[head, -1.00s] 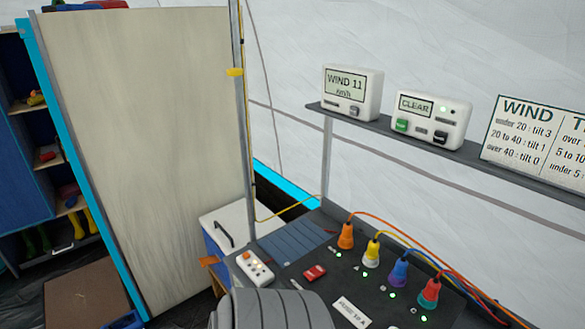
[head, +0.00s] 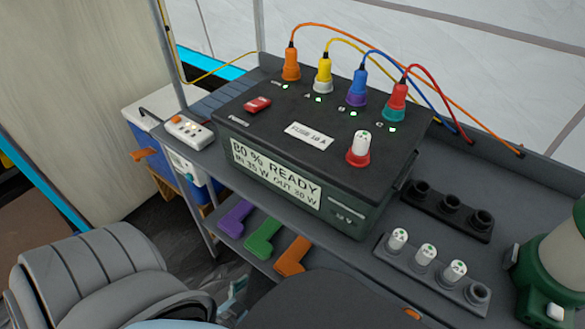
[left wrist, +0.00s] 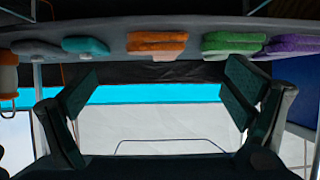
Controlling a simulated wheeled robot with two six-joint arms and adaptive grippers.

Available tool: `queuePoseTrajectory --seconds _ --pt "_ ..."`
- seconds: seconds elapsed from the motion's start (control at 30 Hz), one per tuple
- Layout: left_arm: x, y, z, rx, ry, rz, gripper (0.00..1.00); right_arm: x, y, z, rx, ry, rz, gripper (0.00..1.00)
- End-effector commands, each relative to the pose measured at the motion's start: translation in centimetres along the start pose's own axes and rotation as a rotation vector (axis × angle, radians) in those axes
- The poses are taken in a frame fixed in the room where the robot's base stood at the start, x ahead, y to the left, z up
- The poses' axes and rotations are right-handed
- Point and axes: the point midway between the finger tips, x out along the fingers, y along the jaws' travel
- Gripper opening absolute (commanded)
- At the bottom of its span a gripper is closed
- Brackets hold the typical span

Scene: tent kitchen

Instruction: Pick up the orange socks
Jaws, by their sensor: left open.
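The orange socks (head: 293,257) lie at the front edge of the lower shelf in the head view, right of green socks (head: 263,237) and purple socks (head: 236,218). The black power box stands on the top above them. In the left wrist view the orange socks (left wrist: 157,45) show between teal socks (left wrist: 85,45) and green socks (left wrist: 234,43). My left gripper (left wrist: 162,92) is open and empty in that view, its two fingers wide apart, with the socks beyond them toward the picture's top. My right gripper is not in view.
The power box (head: 310,140) with coloured plugs stands on the grey bench. A socket rack (head: 430,270) and a green-white lantern (head: 556,260) stand right. A white-lidded blue cooler (head: 150,130) stands left. The shelf's overhanging top bounds the socks from above.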

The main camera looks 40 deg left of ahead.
Motion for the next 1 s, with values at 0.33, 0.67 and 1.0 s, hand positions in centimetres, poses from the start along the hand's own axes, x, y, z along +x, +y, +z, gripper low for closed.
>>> queuePoseTrajectory --seconds 0.33,0.67,1.0 --pt "6.5 0.2 -1.8 -0.012 0.115 0.011 0.96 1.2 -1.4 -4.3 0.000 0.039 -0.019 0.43" --pt "10.0 0.3 -2.4 -0.012 0.108 0.011 0.96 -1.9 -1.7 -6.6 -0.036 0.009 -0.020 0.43" --pt "13.8 0.6 -2.4 -0.011 0.109 0.011 0.96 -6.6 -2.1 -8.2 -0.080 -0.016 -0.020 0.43"
